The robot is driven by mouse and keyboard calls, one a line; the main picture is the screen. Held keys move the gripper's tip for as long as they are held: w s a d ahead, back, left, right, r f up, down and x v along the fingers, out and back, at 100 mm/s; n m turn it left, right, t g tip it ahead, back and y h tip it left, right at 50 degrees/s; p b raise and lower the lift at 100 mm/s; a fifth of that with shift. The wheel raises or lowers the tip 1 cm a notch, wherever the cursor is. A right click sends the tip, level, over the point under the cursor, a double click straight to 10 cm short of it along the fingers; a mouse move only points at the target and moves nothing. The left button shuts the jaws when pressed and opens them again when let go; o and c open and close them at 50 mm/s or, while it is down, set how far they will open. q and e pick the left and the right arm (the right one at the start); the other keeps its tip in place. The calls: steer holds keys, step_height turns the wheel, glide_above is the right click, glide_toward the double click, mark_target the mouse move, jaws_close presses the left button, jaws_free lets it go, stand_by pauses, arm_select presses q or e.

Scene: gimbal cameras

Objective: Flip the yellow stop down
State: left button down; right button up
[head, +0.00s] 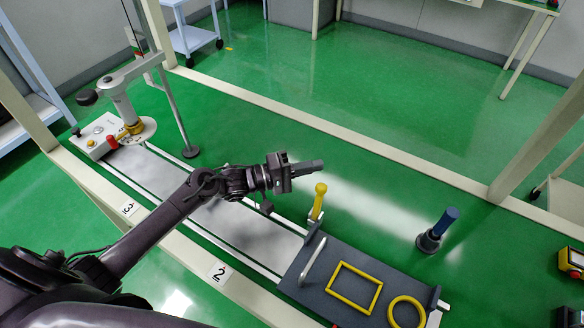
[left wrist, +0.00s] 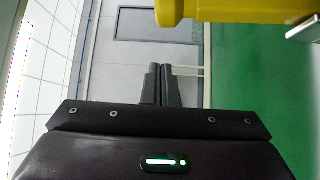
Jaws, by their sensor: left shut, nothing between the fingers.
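The yellow stop (head: 318,202) is a short yellow post with a rounded head. It stands up, tilted slightly, by the far left corner of the dark grey plate. My left gripper (head: 314,167) is shut and empty, held close to the stop's head and above it in the head view. In the left wrist view a large yellow bar, which looks like the stop (left wrist: 235,10), lies across the top, beyond the shut fingertips (left wrist: 160,72). I cannot tell whether they touch. My right gripper is out of view.
The dark grey plate (head: 330,306) carries a yellow square frame (head: 355,288), a yellow ring (head: 406,312) and a pale handle (head: 313,262). A blue post (head: 437,230) stands to the right. A machine with a lever (head: 125,120) stands at the left end of the rail. Cream beams frame the area.

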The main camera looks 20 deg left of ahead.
mark_target(318, 203)
arm_select(q)
steer(key=s+p, duration=0.1)
steer(key=s, duration=0.1)
steer(key=s+d+p, duration=0.1)
steer(key=shift+s+f, duration=0.1)
steer(key=shift+s, duration=0.3)
steer(key=shift+s, duration=0.15)
steer(key=shift+s+h+b, duration=0.2)
steer(key=shift+h+b, duration=0.1)
